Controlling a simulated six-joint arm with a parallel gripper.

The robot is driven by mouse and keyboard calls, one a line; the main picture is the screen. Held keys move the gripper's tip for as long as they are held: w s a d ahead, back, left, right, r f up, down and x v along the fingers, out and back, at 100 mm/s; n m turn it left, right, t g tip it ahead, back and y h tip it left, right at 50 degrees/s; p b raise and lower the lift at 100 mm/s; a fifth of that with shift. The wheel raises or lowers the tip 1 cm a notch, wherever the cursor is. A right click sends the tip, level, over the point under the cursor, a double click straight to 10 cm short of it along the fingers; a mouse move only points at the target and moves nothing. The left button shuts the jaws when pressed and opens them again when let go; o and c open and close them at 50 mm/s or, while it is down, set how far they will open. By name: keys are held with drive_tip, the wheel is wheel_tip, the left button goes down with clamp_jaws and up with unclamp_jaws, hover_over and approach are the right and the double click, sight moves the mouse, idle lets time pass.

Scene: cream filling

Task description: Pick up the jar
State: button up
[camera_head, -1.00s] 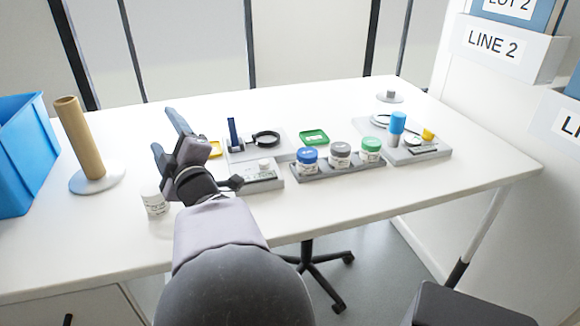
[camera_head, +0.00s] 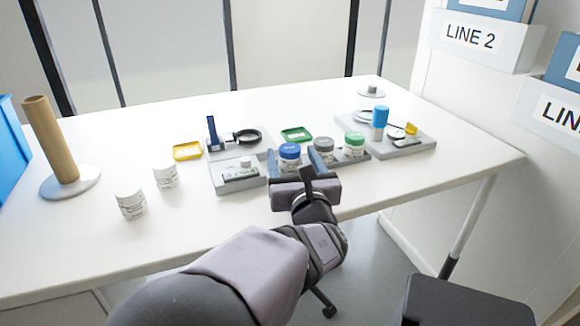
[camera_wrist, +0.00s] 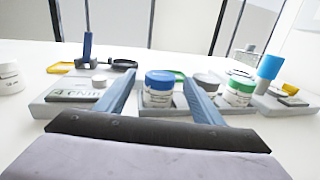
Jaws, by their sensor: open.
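Three jars stand upright in a row in a grey rack: one with a blue lid (camera_head: 289,151), one with a grey lid (camera_head: 323,145) and one with a green lid (camera_head: 354,138). Two white jars (camera_head: 130,204) (camera_head: 166,177) stand on the bare table to the left. My gripper (camera_head: 294,160) is open and empty in front of the rack. In the wrist view the blue-lidded jar (camera_wrist: 158,90) appears between the two blue fingers; I cannot tell whether the fingertips reach beside it. The right finger partly covers the grey-lidded jar (camera_wrist: 206,80).
A scale (camera_head: 238,178) is left of the rack, with a magnifier ring (camera_head: 247,137) behind. A yellow tray (camera_head: 187,151) and a green tray (camera_head: 296,134) lie behind. A blue cylinder (camera_head: 379,117) stands on the right station. The front left table is clear.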

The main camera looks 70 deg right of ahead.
sight(289, 146)
drive_tip(key=shift+w+d+f, duration=0.2)
drive_tip(key=shift+w+d, duration=0.1)
drive_tip(key=shift+d, duration=0.15)
drive_tip(key=shift+x, duration=3.1)
drive_tip(key=shift+r, duration=0.15)
drive_tip(key=c, duration=1.2)
